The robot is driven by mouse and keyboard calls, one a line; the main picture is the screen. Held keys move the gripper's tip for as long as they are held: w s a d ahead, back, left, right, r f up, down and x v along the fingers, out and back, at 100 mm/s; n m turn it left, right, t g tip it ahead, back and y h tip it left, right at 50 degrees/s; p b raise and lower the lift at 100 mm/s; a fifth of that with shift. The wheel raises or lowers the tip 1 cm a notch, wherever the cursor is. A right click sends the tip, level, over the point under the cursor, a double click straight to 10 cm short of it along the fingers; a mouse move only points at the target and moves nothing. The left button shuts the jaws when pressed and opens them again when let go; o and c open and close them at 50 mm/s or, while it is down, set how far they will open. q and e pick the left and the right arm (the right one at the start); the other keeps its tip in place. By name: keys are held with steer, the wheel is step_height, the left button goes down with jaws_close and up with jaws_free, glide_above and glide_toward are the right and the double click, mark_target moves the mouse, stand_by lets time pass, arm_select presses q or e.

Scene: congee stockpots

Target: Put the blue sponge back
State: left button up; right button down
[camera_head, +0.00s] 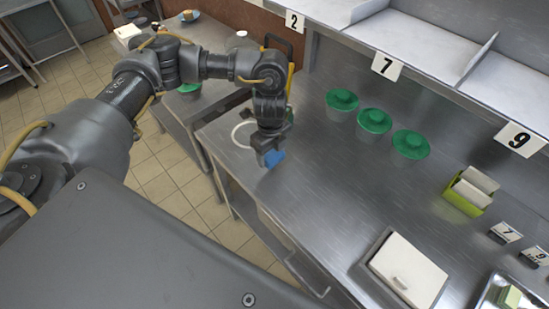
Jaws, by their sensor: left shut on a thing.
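The blue sponge (274,158) shows at the tip of my left gripper (270,152), which points down over the left end of the steel counter (290,210). The gripper is shut on the sponge and hides part of it. I cannot tell whether the sponge touches the counter. A white ring-shaped thing (237,136) lies just left of the gripper, partly hidden behind it. My right gripper is not in view.
Several green-lidded pots, one here (374,121), stand along the counter's back. A green holder with white cards (470,192), a white-lidded box (408,268) and a metal tray (489,295) are at the right. Numbered shelves (420,45) rise behind. The counter's middle is clear.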

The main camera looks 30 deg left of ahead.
mark_target(274, 159)
arm_select(q)
steer(key=shift+w+f, duration=0.7)
steer(key=shift+f, duration=0.1)
steer(key=shift+w+a+f, duration=0.1)
steer(key=shift+w+f, duration=0.05)
steer(key=shift+f, duration=1.5)
steer(key=shift+f, duration=0.15)
steer(key=o, duration=1)
steer(key=shift+c, duration=0.2)
